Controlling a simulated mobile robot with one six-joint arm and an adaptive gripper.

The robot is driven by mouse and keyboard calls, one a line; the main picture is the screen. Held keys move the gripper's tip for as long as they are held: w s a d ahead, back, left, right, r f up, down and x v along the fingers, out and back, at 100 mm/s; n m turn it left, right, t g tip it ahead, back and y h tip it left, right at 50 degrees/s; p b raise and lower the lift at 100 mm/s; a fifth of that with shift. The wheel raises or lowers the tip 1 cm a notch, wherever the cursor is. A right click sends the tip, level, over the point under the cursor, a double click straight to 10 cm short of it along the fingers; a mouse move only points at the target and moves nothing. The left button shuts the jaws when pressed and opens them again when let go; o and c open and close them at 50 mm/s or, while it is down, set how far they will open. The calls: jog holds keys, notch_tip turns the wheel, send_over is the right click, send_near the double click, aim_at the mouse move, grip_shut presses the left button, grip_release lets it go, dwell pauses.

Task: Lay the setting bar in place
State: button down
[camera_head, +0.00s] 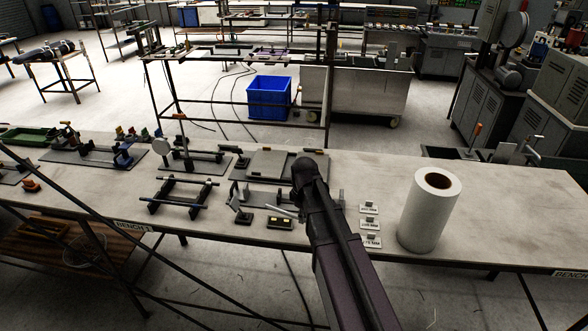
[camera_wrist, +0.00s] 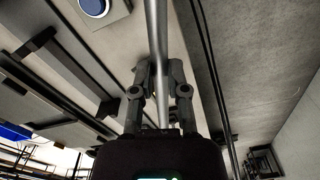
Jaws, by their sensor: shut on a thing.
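In the wrist view my gripper (camera_wrist: 158,78) is shut on a bright, round metal bar (camera_wrist: 157,28). The bar runs up the picture between the fingers and out of the top edge, so its far end is hidden. In the head view my arm reaches over the bench and hides most of the gripper. A pale, thin bar-like piece (camera_head: 286,213) shows just left of the arm, and I cannot tell for sure if it is the held bar. A dark stand with two cross rods (camera_head: 180,194) is on the bench to the left.
A flat grey fixture plate (camera_head: 278,164) lies behind my arm. A small dark block with yellow marks (camera_head: 280,222) is left of it. Several label cards (camera_head: 370,225) and a big white roll (camera_head: 430,210) stand to the right. A blue round button (camera_wrist: 94,6) shows in the wrist view.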

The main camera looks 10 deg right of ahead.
jog(key=shift+w, duration=0.45)
jog(key=shift+a, duration=0.1)
jog(key=w+d+r+n+p, duration=0.1)
jog(key=w+r+p, duration=0.1)
jog(key=w, duration=0.5)
jog(key=w+d+r+n+t+p, duration=0.1)
jog(key=w+r+n+p, duration=0.1)
jog(key=w, duration=0.6)
jog(key=shift+w+d+r+n, duration=0.25)
jog(key=shift+d+n, duration=0.05)
jog(key=shift+d, duration=0.05)
jog(key=shift+f+b, duration=4.1)
jog(key=shift+f, duration=0.2)
